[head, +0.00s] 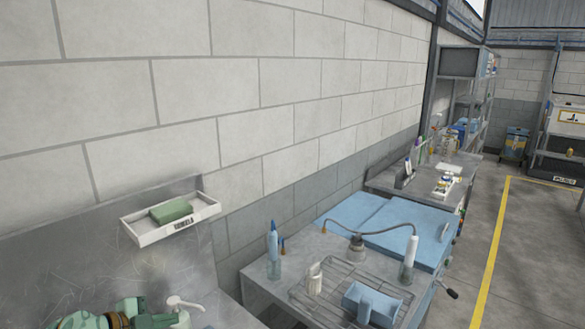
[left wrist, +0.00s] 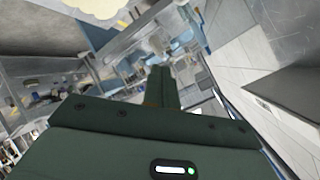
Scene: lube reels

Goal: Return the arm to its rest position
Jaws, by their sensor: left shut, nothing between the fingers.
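My left gripper (head: 150,321) shows at the bottom left of the head view, cut off by the lower edge. It is green, and its fingers (left wrist: 161,84) are closed together in the left wrist view with nothing between them. In the head view it appears beside a white pump bottle (head: 181,312); whether they touch I cannot tell. My right gripper is in neither view.
A white wall tray (head: 150,234) with a green block (head: 171,211) is above the bottle. A metal workbench (head: 262,285) to the right holds a wire rack (head: 335,300), bottles and blue mats (head: 413,236). A grey floor with a yellow line (head: 490,255) lies farther right.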

